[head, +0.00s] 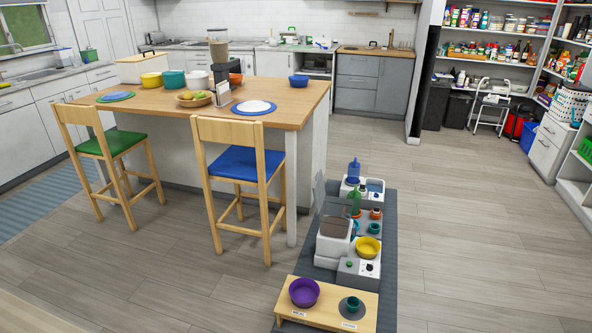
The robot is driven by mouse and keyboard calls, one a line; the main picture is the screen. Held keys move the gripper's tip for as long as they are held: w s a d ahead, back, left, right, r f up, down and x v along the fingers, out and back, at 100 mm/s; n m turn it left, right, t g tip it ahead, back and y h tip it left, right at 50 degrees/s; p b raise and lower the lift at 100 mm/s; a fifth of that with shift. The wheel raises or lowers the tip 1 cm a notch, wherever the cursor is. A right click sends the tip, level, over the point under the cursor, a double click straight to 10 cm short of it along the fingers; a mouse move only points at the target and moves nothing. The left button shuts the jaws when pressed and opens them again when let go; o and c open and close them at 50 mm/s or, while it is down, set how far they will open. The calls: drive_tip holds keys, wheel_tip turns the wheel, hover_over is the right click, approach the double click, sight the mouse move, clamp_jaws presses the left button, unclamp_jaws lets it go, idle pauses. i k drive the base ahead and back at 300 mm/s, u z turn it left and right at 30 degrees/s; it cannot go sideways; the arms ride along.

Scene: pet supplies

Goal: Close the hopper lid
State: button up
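A white feeder (328,249) stands on a dark grey mat on the floor, right of the blue-seated chair. Its upper part is a hopper (335,227) with a brownish top area. I cannot tell whether that is a see-through lid or the hopper's contents, so the lid's position is unclear. A yellow bowl (367,247) sits at the feeder's right side. My gripper is not in view.
A low wooden stand (325,314) with a purple bowl (304,292) is at the mat's front end. Behind the feeder are a green bottle (354,203) and a blue bottle (354,170). A blue-seated chair (240,168) and island stand left. Open floor lies right.

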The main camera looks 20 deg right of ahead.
sight(318, 190)
drive_tip(key=i, duration=0.55)
drive_tip(key=u, duration=0.6)
drive_tip(key=i, duration=0.7)
drive_tip(key=u, duration=0.35)
